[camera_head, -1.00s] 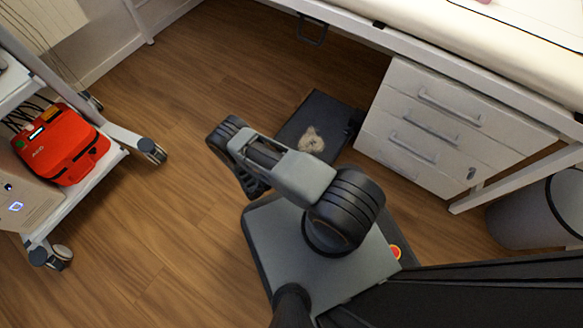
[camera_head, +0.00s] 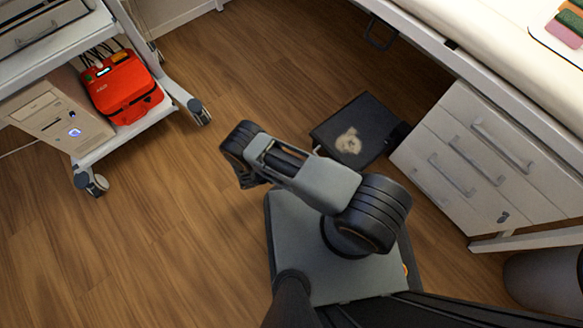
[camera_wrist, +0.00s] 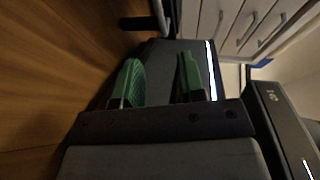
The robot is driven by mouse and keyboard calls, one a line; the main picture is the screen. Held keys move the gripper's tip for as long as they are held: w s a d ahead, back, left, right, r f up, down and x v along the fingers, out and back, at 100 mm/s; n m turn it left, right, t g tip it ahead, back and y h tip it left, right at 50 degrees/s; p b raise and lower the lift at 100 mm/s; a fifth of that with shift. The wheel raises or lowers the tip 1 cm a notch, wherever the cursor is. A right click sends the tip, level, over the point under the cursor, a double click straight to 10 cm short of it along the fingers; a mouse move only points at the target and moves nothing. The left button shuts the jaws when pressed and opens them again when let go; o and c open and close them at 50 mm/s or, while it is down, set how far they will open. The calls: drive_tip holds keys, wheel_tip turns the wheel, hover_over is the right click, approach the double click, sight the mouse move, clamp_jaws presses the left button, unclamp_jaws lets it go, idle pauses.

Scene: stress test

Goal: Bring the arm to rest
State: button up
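My arm (camera_head: 310,185) is folded above my grey base, its elbow to the left. My gripper does not show clearly in the head view. In the wrist view my gripper (camera_wrist: 158,82) has two green-padded fingers standing apart with a clear gap. Nothing is held between them. A dark panel, some floor and white drawers lie beyond the fingers.
A white cart (camera_head: 150,120) with a red AED bag (camera_head: 125,88) and a beige computer (camera_head: 58,122) stands left. A dark flat slab (camera_head: 335,120) with a pale patch lies ahead. White drawers (camera_head: 480,160) stand under a table at right. Wood floor is open at lower left.

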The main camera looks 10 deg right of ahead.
drive_tip(key=shift+s+a, duration=0.1)
drive_tip(key=shift+a, duration=0.15)
idle(0.4)
drive_tip(key=w+d+r+m+g+y+p, duration=0.1)
drive_tip(key=w+r+m+g+y+p, duration=0.25)
drive_tip(key=r+m+p, duration=1.3)
drive_tip(key=w+d+r+m+g+y+p, duration=0.1)
drive_tip(key=w+r+m+g+y+p, duration=0.25)
drive_tip(key=r, duration=2.65)
drive_tip(key=s+d+r+m+t+y+p, duration=0.2)
drive_tip(key=r+m+p, duration=0.4)
drive_tip(key=r, duration=0.7)
drive_tip(key=s+d+r+m+t+y+p, duration=0.3)
drive_tip(key=r+m+p, duration=0.3)
drive_tip(key=r, duration=0.7)
drive_tip(key=s+d+r+m+t+y+p, duration=0.3)
drive_tip(key=r+p, duration=0.5)
drive_tip(key=r, duration=0.5)
drive_tip(key=s+d+m, duration=0.1)
drive_tip(key=s+m, duration=0.1)
drive_tip(key=m, duration=0.1)
drive_tip(key=shift+r+m+y, duration=0.3)
drive_tip(key=shift+r, duration=0.1)
drive_tip(key=shift+s, duration=0.2)
